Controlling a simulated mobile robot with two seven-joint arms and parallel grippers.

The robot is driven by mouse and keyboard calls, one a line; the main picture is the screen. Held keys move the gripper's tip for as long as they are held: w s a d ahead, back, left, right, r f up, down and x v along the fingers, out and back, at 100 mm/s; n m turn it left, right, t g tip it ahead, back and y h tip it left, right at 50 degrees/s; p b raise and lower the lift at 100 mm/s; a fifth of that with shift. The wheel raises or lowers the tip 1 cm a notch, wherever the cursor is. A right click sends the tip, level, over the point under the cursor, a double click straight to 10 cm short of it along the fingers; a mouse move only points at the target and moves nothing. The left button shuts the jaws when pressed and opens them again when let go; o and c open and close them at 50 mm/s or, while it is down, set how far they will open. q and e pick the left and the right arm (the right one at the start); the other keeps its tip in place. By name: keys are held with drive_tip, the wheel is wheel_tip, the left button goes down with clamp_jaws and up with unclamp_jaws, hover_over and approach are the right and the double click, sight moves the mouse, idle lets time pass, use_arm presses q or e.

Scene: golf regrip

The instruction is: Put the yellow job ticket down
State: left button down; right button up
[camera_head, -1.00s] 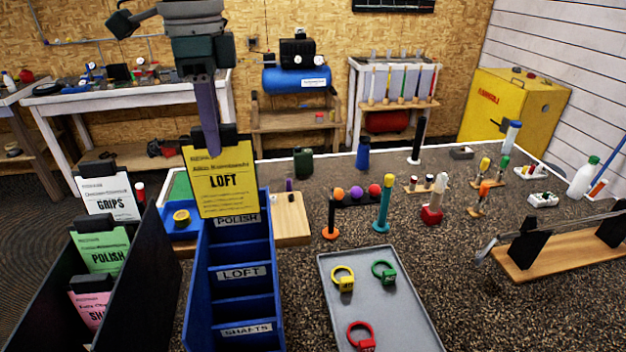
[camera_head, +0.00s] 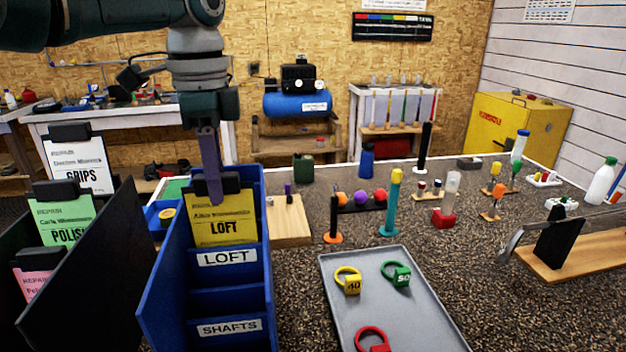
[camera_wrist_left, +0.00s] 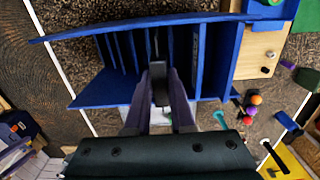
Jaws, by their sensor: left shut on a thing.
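The yellow job ticket (camera_head: 224,222), printed LOFT, stands upright in the blue rack (camera_head: 165,285). Its lower edge is hidden behind the divider labelled LOFT (camera_head: 227,258). My left gripper (camera_head: 213,190) is shut on the black clip at the ticket's top. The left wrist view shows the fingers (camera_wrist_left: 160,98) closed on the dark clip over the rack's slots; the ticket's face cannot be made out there. I cannot tell whether the ticket touches the slot floor. My right gripper is not in view.
A black rack (camera_head: 100,275) on the left holds white GRIPS, green POLISH and pink tickets. The SHAFTS label (camera_head: 229,327) marks a nearer divider. Right of the blue rack are a wooden block (camera_head: 290,225) and a grey tray (camera_head: 395,315) with coloured rings.

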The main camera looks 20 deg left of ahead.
use_arm(q)
drive_tip(key=shift+r, duration=0.1)
drive_tip(key=shift+f, duration=0.25)
drive_tip(key=c, duration=0.8)
unclamp_jaws()
drive_tip(key=shift+o, duration=0.2)
drive_tip(key=shift+r, duration=0.1)
drive_tip(key=shift+r, duration=0.2)
wheel_tip(320, 180, up, 12)
drive_tip(key=shift+b, duration=0.4)
